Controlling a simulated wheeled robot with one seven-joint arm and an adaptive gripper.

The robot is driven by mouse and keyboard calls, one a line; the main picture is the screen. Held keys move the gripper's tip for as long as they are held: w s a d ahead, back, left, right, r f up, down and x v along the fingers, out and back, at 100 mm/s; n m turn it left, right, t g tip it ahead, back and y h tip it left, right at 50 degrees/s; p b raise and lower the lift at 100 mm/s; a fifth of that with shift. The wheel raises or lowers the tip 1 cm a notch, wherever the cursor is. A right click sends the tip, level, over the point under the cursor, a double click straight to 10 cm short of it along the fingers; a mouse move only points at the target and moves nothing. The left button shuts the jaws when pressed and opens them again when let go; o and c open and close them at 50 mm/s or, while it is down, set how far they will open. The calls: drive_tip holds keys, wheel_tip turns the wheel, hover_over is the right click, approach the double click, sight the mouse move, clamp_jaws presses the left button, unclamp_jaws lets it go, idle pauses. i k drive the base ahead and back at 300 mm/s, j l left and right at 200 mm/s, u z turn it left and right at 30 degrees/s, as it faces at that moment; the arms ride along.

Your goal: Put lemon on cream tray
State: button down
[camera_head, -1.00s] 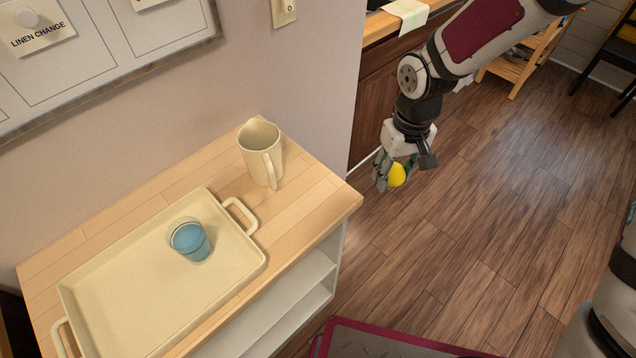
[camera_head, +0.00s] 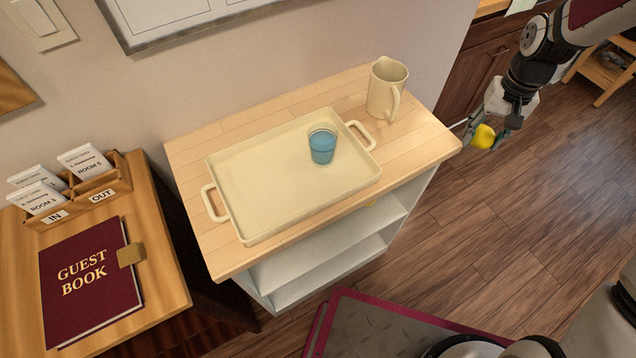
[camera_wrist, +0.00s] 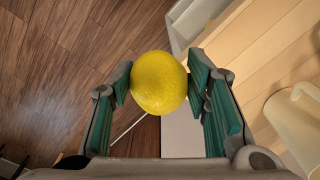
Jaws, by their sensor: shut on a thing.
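The yellow lemon (camera_head: 483,136) is held between the fingers of my gripper (camera_head: 488,135), to the right of the wooden-topped shelf unit. In the wrist view the lemon (camera_wrist: 159,83) sits between the green finger pads of my gripper (camera_wrist: 162,88), with the floor and the unit's edge beyond. The cream tray (camera_head: 250,190) lies flat on the unit's top, with a handle at each end. A blue cup (camera_head: 322,147) stands upright in the tray towards its right end. The rest of the tray is empty.
At left, a desk holds a guest book (camera_head: 90,280) and a card holder (camera_head: 95,190). A red-edged mat (camera_head: 370,330) lies on the floor.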

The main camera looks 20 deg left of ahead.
sight(261, 187)
drive_tip(key=k+j+u, duration=0.55)
drive_tip(key=j, duration=0.15)
drive_tip(key=i+l+u, duration=0.2)
drive_tip(key=l+u, duration=0.2)
